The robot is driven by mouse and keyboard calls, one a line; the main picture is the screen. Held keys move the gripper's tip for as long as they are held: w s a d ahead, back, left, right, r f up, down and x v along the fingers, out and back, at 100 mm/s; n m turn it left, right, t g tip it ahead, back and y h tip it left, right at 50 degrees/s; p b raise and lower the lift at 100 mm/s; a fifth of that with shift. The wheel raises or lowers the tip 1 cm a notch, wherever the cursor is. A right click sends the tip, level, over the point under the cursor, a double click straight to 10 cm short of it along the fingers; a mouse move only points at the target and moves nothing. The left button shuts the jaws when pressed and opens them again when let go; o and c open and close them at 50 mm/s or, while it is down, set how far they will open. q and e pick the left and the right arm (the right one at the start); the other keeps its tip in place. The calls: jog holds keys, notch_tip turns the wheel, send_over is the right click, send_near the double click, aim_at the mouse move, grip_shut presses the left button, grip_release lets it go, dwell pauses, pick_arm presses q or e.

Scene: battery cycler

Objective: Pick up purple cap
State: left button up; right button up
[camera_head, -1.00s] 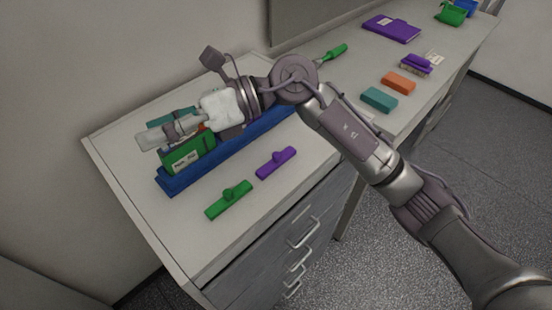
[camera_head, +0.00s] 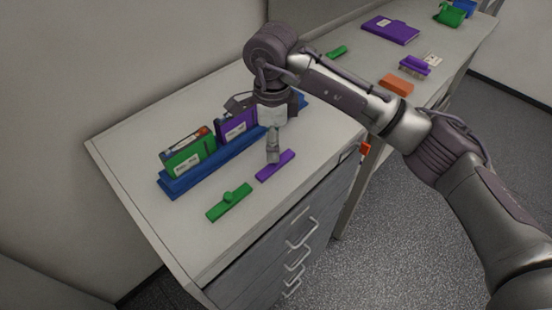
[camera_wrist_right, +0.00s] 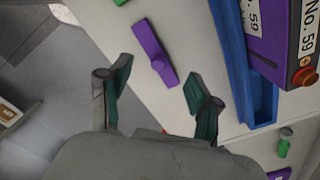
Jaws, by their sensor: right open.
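The purple cap (camera_head: 275,166) is a flat bar with a small knob, lying on the white table in front of the blue rail. In the right wrist view the purple cap (camera_wrist_right: 156,54) lies beyond the fingertips, roughly between their lines. My right gripper (camera_head: 273,158) points down over the cap in the head view and hides its middle part. In the right wrist view my right gripper (camera_wrist_right: 158,85) is open, with nothing between its fingers. Whether it touches the cap cannot be told. My left gripper is not in view.
A green cap (camera_head: 229,203) lies left of the purple one. The blue rail (camera_head: 172,186) behind holds a green battery block (camera_head: 190,158) and a purple one (camera_head: 233,130). An orange block (camera_head: 396,85) lies further right. The table's front edge with drawers is near.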

aim_at(268, 171)
jog(key=f+p, duration=0.2)
jog(key=f, duration=0.1)
jog(key=f+p, duration=0.1)
jog(key=f, duration=0.1)
jog(key=shift+s+d+f, duration=0.1)
jog(key=shift+d+f, duration=0.1)
jog(key=shift+d, duration=0.15)
jog(key=shift+f, duration=0.2)
jog(key=c, duration=1.1)
